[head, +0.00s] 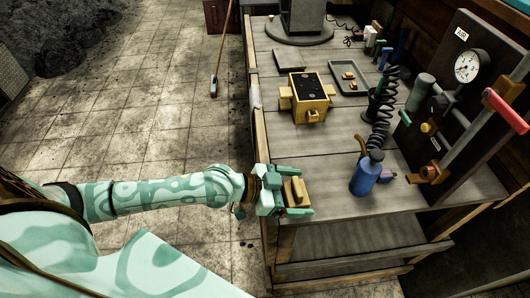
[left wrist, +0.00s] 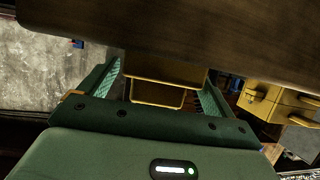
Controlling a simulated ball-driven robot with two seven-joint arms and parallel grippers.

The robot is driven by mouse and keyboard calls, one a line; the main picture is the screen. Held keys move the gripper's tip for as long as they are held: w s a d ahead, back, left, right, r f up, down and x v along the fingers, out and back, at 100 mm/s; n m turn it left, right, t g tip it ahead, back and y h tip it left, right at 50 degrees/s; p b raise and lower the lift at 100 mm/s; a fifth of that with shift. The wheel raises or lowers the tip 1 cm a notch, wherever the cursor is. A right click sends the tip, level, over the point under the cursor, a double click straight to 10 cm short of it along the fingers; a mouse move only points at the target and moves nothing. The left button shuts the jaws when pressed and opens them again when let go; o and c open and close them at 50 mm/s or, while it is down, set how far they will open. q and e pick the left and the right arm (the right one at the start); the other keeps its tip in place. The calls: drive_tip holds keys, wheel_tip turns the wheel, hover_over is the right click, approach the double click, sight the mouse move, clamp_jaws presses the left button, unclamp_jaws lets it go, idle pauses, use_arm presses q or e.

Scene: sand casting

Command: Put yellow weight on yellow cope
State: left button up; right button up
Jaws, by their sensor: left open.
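The yellow weight (head: 293,191) is a small block with a raised handle, near the front left corner of the wooden bench. My left gripper (head: 299,192) is open around it, one finger on each side. In the left wrist view the weight (left wrist: 158,92) shows between the two fingers; I cannot tell whether they touch it. The yellow cope (head: 321,104) stands farther back on the bench, a yellow box with side lugs and a dark top. A yellow box at the right of the left wrist view (left wrist: 290,103) looks like it. My right gripper is not in view.
A blue bottle (head: 365,178) stands right of the weight. A grey tray (head: 334,86) with small yellow pieces and a dark flat block (head: 289,60) lie near the cope. A gauge panel (head: 467,66) and black coiled hose (head: 383,110) are at the right. Bench planks (head: 325,150) between weight and cope are clear.

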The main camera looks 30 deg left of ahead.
use_arm(q)
drive_tip(key=shift+f, duration=0.1)
drive_tip(key=v, duration=1.6)
drive_tip(key=shift+r, duration=0.2)
drive_tip(key=shift+s+a, duration=0.1)
